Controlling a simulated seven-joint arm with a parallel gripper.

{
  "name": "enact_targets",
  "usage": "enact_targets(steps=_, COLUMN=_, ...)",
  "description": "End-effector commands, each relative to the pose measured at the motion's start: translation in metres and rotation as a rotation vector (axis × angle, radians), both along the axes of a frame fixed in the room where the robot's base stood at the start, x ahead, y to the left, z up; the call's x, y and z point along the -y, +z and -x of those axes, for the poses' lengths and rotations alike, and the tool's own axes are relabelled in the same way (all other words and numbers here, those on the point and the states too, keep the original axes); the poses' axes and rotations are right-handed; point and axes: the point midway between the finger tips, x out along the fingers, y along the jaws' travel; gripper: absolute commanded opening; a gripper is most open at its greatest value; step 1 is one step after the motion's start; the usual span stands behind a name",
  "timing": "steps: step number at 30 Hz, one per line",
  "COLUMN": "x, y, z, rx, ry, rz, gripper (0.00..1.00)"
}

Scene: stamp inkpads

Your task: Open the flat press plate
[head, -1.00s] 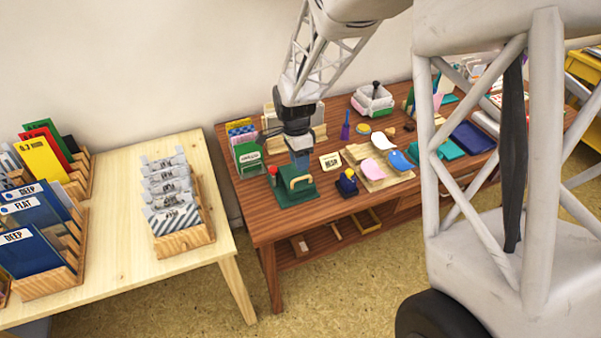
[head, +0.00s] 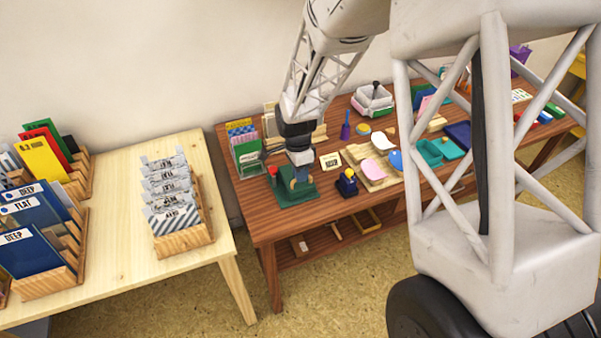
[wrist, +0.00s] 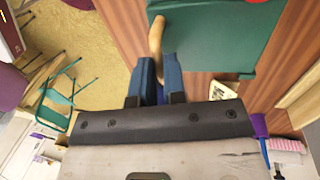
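The flat press is a green plate (head: 297,196) with a tan curved handle (wrist: 156,37), on the left end of the brown table. The green plate (wrist: 215,35) also shows at the top of the wrist view. It lies flat and looks closed. My gripper (head: 301,184) points down over the plate at the handle. In the wrist view my gripper's blue fingers (wrist: 159,64) stand apart, with one end of the handle between or just beyond their tips. The right finger hides part of the handle. I cannot tell whether they touch it.
A red knob (head: 272,171) stands at the plate's left back corner. A dark blue stamp (head: 347,183) with a yellow top stands to the right. A white label card (head: 331,161) lies behind it. A box of cards (head: 247,156) stands behind the press.

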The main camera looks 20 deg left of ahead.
Motion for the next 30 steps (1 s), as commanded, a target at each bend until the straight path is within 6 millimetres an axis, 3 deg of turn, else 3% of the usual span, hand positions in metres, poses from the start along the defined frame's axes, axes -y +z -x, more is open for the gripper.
enact_targets(steps=17, x=-0.001, y=0.002, z=-0.001, rx=-0.014, ry=0.0, rz=0.013, gripper=0.0)
enact_targets(steps=30, x=-0.01, y=0.018, z=-0.01, rx=-0.141, ry=-0.001, rz=0.141, gripper=0.0)
